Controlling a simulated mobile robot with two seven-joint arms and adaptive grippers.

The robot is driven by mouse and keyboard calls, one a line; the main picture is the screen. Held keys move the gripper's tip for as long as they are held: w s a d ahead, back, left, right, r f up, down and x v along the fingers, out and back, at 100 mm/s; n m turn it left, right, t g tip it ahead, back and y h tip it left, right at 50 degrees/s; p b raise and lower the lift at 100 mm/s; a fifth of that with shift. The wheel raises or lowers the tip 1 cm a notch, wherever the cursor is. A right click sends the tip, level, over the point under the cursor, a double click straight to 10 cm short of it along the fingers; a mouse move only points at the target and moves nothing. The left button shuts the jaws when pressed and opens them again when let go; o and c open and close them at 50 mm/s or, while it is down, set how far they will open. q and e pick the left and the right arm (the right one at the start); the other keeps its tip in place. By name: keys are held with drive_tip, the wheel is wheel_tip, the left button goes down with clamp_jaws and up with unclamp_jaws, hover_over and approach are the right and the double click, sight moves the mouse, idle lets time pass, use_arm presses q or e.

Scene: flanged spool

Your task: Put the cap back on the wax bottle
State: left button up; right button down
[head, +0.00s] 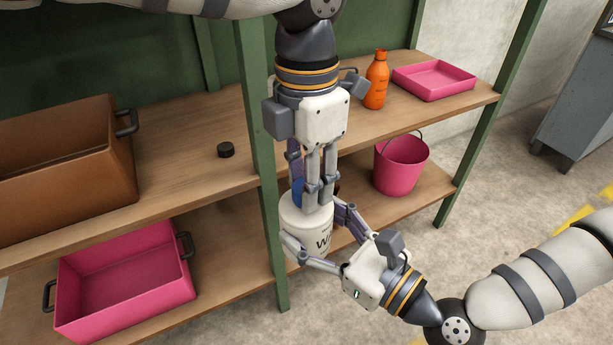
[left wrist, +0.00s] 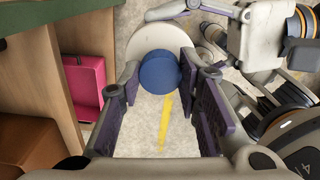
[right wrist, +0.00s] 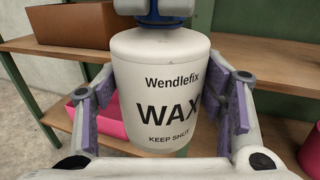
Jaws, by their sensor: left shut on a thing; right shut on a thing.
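The white wax bottle (head: 306,222), labelled "Wendlefix WAX", hangs in front of the shelf unit. My right gripper (head: 318,230) is shut around its body; the bottle fills the right wrist view (right wrist: 165,90) and looks upright there. My left gripper (head: 314,192) points down from above, shut on the blue cap (left wrist: 160,74), which also shows partly behind the fingers in the head view (head: 298,192). The cap is over the bottle's top, with the white shoulder (left wrist: 150,42) showing beyond it. I cannot tell whether the cap touches the neck, which is hidden.
A green post (head: 257,120) of the shelf unit stands close beside my left gripper. A pink bin (head: 125,280) and pink bucket (head: 401,165) stand below.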

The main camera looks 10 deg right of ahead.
use_arm(q)
drive_tip(key=o, duration=0.7)
drive_tip(key=shift+r, duration=2.3)
drive_tip(key=shift+c, duration=0.3)
